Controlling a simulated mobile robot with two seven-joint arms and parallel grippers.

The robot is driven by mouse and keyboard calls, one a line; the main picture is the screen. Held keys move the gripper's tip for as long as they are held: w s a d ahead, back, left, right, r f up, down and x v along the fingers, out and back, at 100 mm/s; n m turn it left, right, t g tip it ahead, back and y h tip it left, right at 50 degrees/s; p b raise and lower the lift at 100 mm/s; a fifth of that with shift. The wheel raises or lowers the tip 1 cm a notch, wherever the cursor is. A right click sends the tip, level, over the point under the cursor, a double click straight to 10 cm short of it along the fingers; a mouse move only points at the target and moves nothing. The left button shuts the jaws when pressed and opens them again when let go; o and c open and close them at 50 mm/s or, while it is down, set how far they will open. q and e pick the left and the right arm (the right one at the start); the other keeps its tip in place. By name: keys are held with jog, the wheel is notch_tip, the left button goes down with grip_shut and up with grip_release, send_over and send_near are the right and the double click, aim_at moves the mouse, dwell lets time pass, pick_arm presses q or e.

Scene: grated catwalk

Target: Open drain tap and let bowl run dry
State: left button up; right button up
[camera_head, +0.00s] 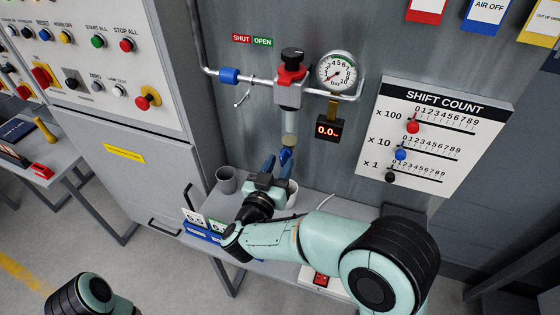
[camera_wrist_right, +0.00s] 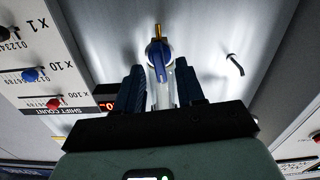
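The filter unit with a black knob and red collar hangs on the wall pipe. Its pale see-through bowl (camera_head: 290,124) points down; I cannot tell how much liquid is in it. A blue drain tap (camera_wrist_right: 158,56) with a brass stub shows at the bowl's end in the right wrist view. My right gripper (camera_head: 278,161) is just below the bowl, its blue fingers apart. In the wrist view the open fingers (camera_wrist_right: 160,88) stand on either side of the bowl and tap in the picture, with no visible contact. My left gripper is out of view.
A white container (camera_head: 292,199) stands below, partly behind my right gripper, and a grey cup (camera_head: 227,181) stands left of it on the bench. A pressure gauge (camera_head: 338,72) and a display (camera_head: 328,129) reading 0.0 are right of the bowl. The shift-count board (camera_head: 436,140) is farther right.

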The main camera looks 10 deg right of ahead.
jog(key=shift+w+d, duration=0.3)
jog(key=shift+w, duration=0.1)
grip_shut()
jog(key=shift+f+m+b, duration=0.15)
jog(key=shift+m+b, duration=0.25)
jog(key=shift+b, duration=0.05)
jog(key=shift+m+b, duration=0.3)
grip_release()
